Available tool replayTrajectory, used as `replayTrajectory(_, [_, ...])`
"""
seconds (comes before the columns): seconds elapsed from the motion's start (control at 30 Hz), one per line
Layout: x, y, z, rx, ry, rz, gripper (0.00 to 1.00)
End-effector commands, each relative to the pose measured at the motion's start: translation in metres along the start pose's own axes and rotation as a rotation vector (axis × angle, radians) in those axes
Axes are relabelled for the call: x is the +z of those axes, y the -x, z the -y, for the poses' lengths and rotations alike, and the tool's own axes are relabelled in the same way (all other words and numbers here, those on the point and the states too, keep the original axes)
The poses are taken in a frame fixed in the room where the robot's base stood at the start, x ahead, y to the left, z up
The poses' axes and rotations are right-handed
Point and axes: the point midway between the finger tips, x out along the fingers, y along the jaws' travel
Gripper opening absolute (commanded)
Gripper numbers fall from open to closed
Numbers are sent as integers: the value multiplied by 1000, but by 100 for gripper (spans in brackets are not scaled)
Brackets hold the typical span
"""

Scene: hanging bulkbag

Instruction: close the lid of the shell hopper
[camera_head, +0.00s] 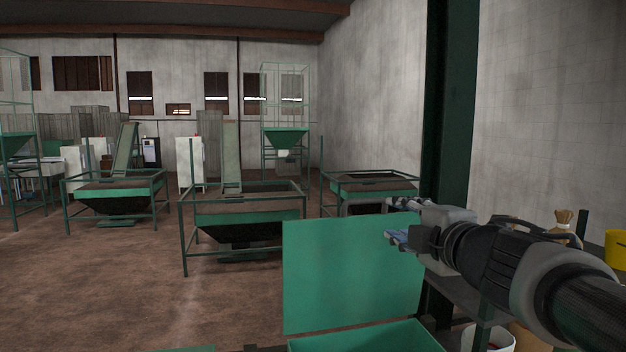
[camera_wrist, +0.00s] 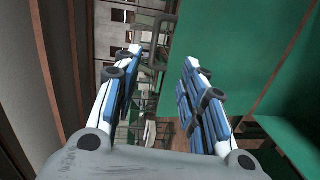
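The green lid (camera_head: 350,275) stands open, roughly upright, at the back of the green shell hopper (camera_head: 370,338), whose near part is cut off by the bottom of the head view. My gripper (camera_head: 394,220) is at the lid's upper right corner, with its fingers pointing left. In the wrist view my gripper (camera_wrist: 160,62) is open, with a clear gap between its blue-padded fingers. The lid (camera_wrist: 230,50) fills the area beyond and beside the right finger there, and the hopper (camera_wrist: 292,140) shows at the lower right. I cannot tell whether a finger touches the lid.
A dark green post (camera_head: 450,110) rises behind my gripper. A grey bench (camera_head: 478,298), a white bucket (camera_head: 490,338), a sack (camera_head: 563,228) and a yellow container (camera_head: 616,248) are at the right. Several framed hoppers (camera_head: 245,212) stand behind the lid. The floor at left is clear.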

Motion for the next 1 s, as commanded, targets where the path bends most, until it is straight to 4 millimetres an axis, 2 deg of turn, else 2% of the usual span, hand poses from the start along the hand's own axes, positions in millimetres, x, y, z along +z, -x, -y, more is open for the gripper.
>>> replayTrajectory(0.07, [-4,-4,-5,-4,41,-33,31])
replayTrajectory(0.27, [-8,-24,-3,-7,55,-50,19])
replayTrajectory(0.8, [-13,-138,-2,-8,52,-47,19])
replayTrajectory(1.0, [-14,-166,-3,-7,53,-45,19])
